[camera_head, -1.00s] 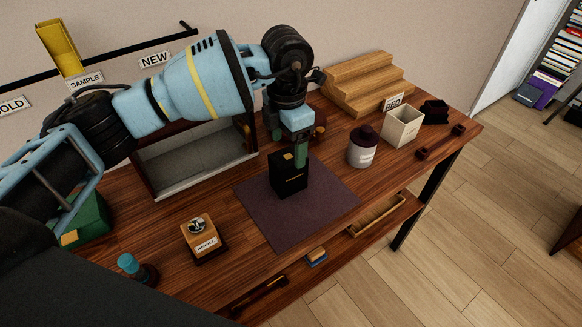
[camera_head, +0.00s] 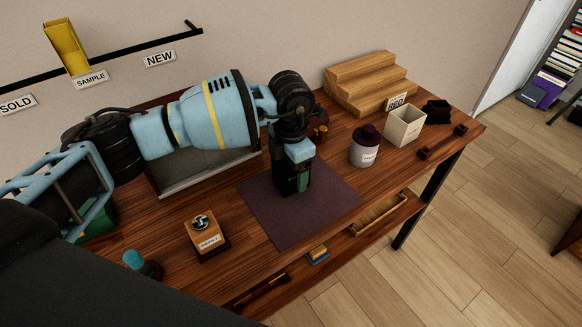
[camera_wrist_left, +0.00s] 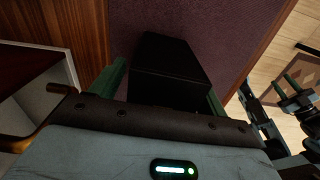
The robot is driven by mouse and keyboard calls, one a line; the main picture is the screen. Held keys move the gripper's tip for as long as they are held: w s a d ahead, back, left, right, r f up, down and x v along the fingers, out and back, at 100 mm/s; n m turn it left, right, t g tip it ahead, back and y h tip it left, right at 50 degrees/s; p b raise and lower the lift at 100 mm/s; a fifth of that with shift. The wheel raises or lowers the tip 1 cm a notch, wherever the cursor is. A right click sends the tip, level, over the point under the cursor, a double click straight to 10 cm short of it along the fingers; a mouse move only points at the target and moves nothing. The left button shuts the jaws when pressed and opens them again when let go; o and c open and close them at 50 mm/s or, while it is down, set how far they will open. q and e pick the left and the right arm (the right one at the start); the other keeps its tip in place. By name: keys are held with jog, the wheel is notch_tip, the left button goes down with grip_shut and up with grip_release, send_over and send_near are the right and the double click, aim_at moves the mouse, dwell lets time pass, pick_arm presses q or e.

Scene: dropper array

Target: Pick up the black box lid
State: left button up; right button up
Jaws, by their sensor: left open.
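The black box (camera_head: 286,187) stands upright on the dark purple mat (camera_head: 270,222); its lid cannot be told apart from its body. My left gripper (camera_head: 296,178) points down over the box, with one green finger against or close beside its near right side. In the left wrist view, the black box (camera_wrist_left: 172,62) lies between the two spread green fingers of my left gripper (camera_wrist_left: 166,80). The jaws are open, and I cannot tell whether they touch the box. The arm hides part of the box top.
A white jar with a dark lid (camera_head: 365,148), a cream open box (camera_head: 404,126) and wooden steps (camera_head: 370,82) stand right of and behind the mat. A wooden refill block (camera_head: 205,238) and a teal-topped stamp (camera_head: 140,264) stand at left. The mat's front is clear.

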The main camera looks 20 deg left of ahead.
pick_arm(q)
jog(key=shift+r, duration=0.1)
jog(key=c, duration=1)
jog(key=shift+r, duration=0.55)
notch_tip(320, 180, up, 2)
jog(key=shift+r, duration=0.2)
jog(key=s+d, duration=0.2)
jog(key=s, duration=0.3)
jog(key=s+d+r, duration=0.1)
jog(key=s+d, duration=0.1)
jog(key=s, duration=0.3)
jog(key=s+d, duration=0.2)
jog(key=s, duration=0.3)
jog(key=shift+r, duration=0.25)
